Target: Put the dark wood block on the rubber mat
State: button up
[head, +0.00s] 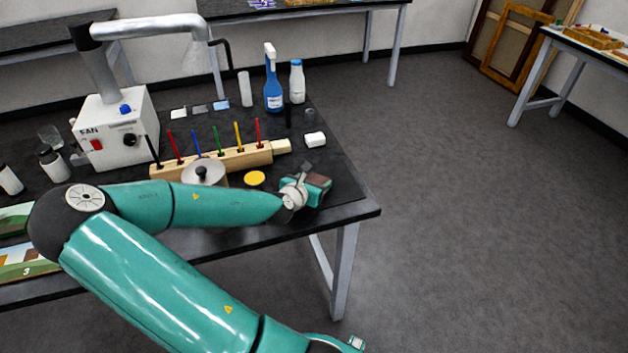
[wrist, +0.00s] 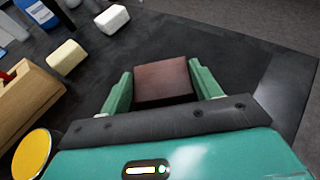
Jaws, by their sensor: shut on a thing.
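The dark wood block (wrist: 163,80) is a reddish-brown block between the two green fingers of my gripper (wrist: 162,92) in the wrist view. My gripper is shut on it. In the head view my gripper (head: 316,187) is over the right front part of the black table, and a bit of the brown block (head: 319,179) shows at it. A black surface, which looks like the rubber mat (wrist: 225,62), spreads around and beyond the block. I cannot tell whether the block touches it or is held above it.
A wooden rack (head: 225,160) with coloured sticks stands left of my gripper, with a yellow disc (head: 254,178) near it. A white block (head: 315,139), blue spray bottle (head: 272,85) and white bottle (head: 297,82) stand behind. The table's right edge (head: 362,187) is close.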

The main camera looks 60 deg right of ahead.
jog(key=shift+s+a, duration=0.1)
jog(key=o, duration=1)
jog(key=shift+f, duration=0.1)
jog(key=shift+r, duration=0.2)
jog(key=v, duration=1.2)
jog(key=shift+f, duration=0.1)
